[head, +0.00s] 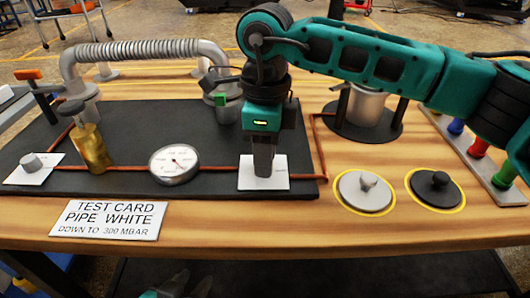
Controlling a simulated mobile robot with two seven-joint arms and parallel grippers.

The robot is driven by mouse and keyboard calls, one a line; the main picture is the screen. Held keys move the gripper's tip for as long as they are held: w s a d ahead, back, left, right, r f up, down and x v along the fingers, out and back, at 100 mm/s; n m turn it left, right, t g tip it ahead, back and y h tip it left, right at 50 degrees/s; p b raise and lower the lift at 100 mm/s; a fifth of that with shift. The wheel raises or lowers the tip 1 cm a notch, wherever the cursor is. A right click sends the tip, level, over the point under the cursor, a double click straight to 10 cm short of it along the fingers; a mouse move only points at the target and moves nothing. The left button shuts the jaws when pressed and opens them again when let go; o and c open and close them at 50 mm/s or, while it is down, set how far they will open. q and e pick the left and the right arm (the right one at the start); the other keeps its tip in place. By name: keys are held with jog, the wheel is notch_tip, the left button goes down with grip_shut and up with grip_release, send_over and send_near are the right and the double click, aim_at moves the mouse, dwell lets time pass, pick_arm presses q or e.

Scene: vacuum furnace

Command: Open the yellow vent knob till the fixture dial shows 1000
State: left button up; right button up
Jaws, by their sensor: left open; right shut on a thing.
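My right gripper (264,168) points straight down over a white square plate (251,184) on the dark panel. It is shut on what seems to be the vent knob there; its fingers hide the knob, and no yellow shows. The round fixture dial (174,163) has a white face and metal rim, left of the gripper on the copper pipe (220,170). Its face is visible, but its figures are too small to read. My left gripper (188,284) is open and empty at the bottom edge, low in front of the table, partly cut off.
A brass cylinder (92,148) and a grey knob (31,162) stand at the left. A ribbed hose (150,49) arches behind. A card (109,219) reads "PIPE WHITE, DOWN TO 300 MBAR". Two round lids (365,190) (435,188) lie at right. The front wood strip is mostly clear.

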jog(key=shift+m, duration=0.3)
dwell(0.4)
jog(key=o, duration=1.1)
jog(key=shift+c, duration=0.2)
pick_arm(q)
jog(key=p, duration=0.1)
jog(key=r+p, duration=0.1)
jog(key=p, duration=0.1)
jog(key=shift+s+a+r, duration=0.25)
jog(key=shift+a, duration=0.15)
pick_arm(e)
notch_tip(320, 180, up, 13)
jog(key=shift+w, duration=0.3)
jog(key=shift+d, duration=0.1)
